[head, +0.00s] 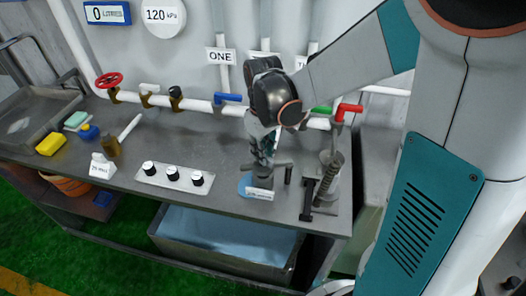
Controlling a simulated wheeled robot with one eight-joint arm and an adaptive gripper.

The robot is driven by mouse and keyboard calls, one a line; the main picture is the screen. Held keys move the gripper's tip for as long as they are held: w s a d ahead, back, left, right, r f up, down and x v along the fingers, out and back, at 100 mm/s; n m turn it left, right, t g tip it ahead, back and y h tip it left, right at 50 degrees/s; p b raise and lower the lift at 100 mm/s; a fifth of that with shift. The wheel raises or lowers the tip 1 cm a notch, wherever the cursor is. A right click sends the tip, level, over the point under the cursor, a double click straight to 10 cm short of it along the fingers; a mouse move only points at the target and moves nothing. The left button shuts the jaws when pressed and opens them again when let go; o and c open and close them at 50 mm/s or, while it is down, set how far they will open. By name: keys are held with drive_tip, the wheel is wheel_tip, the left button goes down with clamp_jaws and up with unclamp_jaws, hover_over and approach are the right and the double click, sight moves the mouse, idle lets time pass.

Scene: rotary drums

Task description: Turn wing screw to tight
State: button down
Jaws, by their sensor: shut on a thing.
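My gripper (263,158) points down at the front right of the grey bench, below the dark wrist of my arm. Its fingers are shut on a small grey piece, which I take to be the wing screw; the fingers hide most of it. Beneath it is a dark round fitting on a blue disc (244,185). A white label (260,193) stands in front of this fitting; its text is too small to read. How far the screw is turned cannot be seen.
A dark upright post (288,175) and a black clamp-like bar (306,200) stand close right of my gripper, with a spring-wound column (330,175) beyond. A panel with three black knobs (172,176) lies left. Pipes with coloured valves (175,104) run behind.

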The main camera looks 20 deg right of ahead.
drive_tip(key=m, duration=0.5)
drive_tip(key=shift+m, duration=2.4)
drive_tip(key=c, duration=1.6)
unclamp_jaws()
wheel_tip(320, 180, up, 12)
drive_tip(key=shift+s, duration=0.1)
